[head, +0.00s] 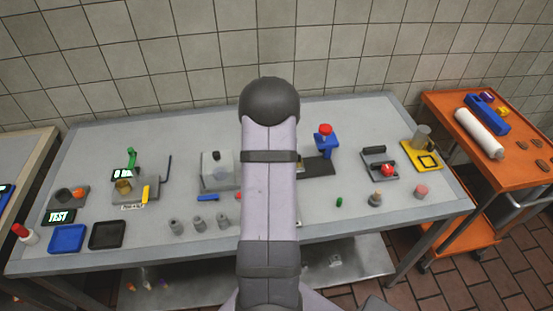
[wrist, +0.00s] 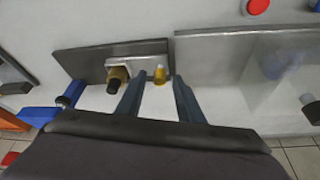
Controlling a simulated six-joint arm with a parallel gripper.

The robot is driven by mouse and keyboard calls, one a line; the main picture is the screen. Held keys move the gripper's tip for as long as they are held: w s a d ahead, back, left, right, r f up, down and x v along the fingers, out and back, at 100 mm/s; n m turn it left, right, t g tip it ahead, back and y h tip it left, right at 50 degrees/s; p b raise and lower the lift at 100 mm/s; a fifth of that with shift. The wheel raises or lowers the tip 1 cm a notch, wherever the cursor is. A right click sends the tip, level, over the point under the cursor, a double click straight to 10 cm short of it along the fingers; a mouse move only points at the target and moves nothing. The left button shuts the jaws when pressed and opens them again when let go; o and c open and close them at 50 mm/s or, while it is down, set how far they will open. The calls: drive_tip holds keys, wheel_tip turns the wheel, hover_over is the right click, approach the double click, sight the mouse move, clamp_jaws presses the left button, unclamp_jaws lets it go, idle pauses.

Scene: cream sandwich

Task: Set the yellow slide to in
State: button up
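In the wrist view a small yellow piece (wrist: 160,75) shows at the front of a grey metal bracket (wrist: 150,47). A brass-coloured part with a dark end (wrist: 117,76) sits to its left. My gripper (wrist: 157,88) is open; its two blue-grey fingers are apart, and the yellow piece appears between their tips, with no clear contact. In the head view a yellow upright piece (head: 145,194) stands on the left-hand station. I cannot tell which yellow piece is the slide, or its setting. My arm hides my gripper and part of the table's middle in the head view.
A clear-lidded box (head: 218,170) stands left of my arm, and a blue press with a red top (head: 326,140) right of it. Small grey pegs (head: 198,224) stand near the front. An orange cart (head: 515,170) is at the right.

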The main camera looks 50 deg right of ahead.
sight(302, 161)
clamp_jaws()
drive_tip(key=s+d, duration=0.6)
idle(0.3)
unclamp_jaws()
drive_tip(key=shift+d, duration=0.1)
drive_tip(key=b+v, duration=0.2)
drive_tip(key=v, duration=0.5)
drive_tip(key=shift+r, duration=0.15)
